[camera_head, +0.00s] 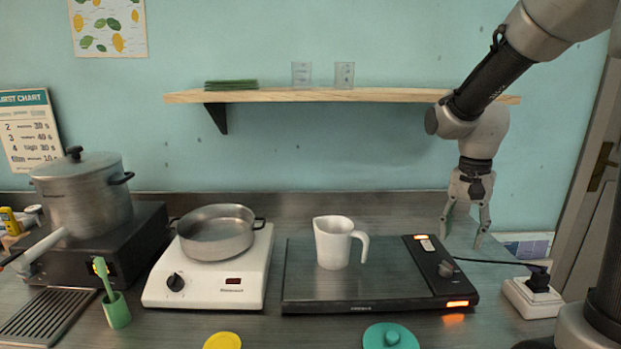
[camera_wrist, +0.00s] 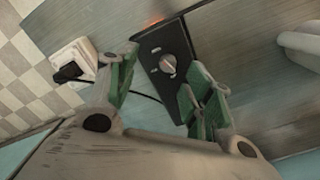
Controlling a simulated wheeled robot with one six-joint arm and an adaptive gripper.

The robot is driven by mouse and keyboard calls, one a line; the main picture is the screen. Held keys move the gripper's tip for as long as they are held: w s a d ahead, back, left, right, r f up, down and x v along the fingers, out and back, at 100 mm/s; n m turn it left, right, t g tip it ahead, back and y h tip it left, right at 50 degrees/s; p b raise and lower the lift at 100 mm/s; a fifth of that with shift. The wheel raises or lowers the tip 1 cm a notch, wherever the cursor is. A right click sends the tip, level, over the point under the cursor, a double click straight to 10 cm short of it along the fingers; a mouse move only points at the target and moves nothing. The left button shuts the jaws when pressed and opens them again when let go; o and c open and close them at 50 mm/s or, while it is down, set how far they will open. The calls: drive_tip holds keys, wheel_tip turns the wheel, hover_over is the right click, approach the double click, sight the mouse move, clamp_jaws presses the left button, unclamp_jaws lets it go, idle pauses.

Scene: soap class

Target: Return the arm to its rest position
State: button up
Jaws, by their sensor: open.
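My gripper (camera_head: 462,238) hangs from my arm at the right of the head view, fingers pointing down. It is open, with nothing between its fingers. It is above the counter, just right of the hot plate's control panel (camera_head: 437,268). In the wrist view my gripper (camera_wrist: 160,95) shows its green-padded fingers spread apart, with the panel and its knob (camera_wrist: 167,63) beyond them. My arm reaches in from the upper right, in front of the right end of the shelf.
A white jug (camera_head: 334,243) stands on the dark hot plate (camera_head: 300,275). A pan (camera_head: 216,232) sits on a white scale-like burner (camera_head: 205,285); a lidded pot (camera_head: 85,195) stands left. A wooden shelf (camera_head: 290,96) holds two beakers. A socket box (camera_head: 530,297) with a cable is at right.

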drive_tip(key=s+r+n+t, duration=0.2)
drive_tip(key=s+r+n, duration=0.2)
drive_tip(key=s, duration=0.4)
drive_tip(key=s+d+r+n+t, duration=0.1)
drive_tip(key=s+r+n+t, duration=0.2)
drive_tip(key=s, duration=0.6)
wheel_tip(320, 180, up, 2)
drive_tip(key=shift+d+r+n, duration=0.2)
drive_tip(key=shift+d+n, duration=0.05)
drive_tip(key=shift+n, duration=0.35)
